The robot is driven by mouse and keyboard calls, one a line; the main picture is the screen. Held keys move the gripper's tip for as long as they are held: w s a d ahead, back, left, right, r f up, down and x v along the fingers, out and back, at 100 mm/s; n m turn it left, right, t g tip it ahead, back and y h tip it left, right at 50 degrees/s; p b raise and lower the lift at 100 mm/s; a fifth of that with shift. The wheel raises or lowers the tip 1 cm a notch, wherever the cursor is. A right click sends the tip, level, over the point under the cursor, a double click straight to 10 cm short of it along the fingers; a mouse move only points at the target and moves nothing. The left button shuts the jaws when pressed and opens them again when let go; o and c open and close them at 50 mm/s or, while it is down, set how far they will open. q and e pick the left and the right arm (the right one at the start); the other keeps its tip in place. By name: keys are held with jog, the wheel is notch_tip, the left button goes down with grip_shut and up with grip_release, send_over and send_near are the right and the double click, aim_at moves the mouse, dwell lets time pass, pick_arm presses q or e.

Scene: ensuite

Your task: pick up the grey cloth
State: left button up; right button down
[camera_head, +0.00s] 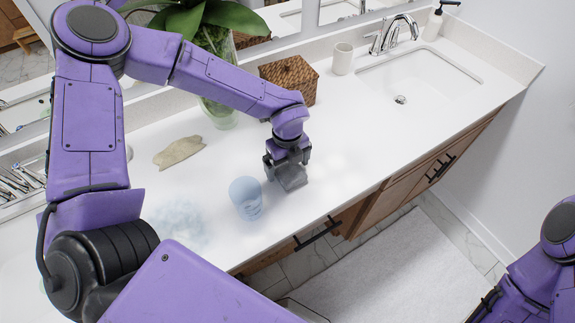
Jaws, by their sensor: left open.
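A flat, crumpled grey-beige piece (180,151), which looks like the grey cloth, lies on the white counter left of centre, in front of the plant vase. My left gripper (291,180) points down over the counter, to the right of the cloth and well apart from it. It is open. Nothing is clearly seen between its fingers, though the fingertips are partly hard to make out. Only part of my right arm shows at the lower right edge; its gripper is out of view.
A blue cup (246,197) stands close to the left gripper. A pale blue fluffy patch (178,222) lies nearer the front left. A wicker box (290,76), white cup (342,58), glass vase (220,112) and sink (425,80) line the back and right.

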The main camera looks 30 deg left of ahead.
aim_at(287, 167)
pick_arm(q)
jog(key=shift+f, duration=0.25)
jog(key=shift+s, duration=0.15)
jog(key=shift+c, duration=0.3)
jog(key=shift+r, duration=0.1)
jog(key=c, duration=1.1)
notch_tip(287, 167, up, 10)
jog(key=b, duration=0.2)
jog(key=o, duration=0.5)
jog(key=c, duration=0.4)
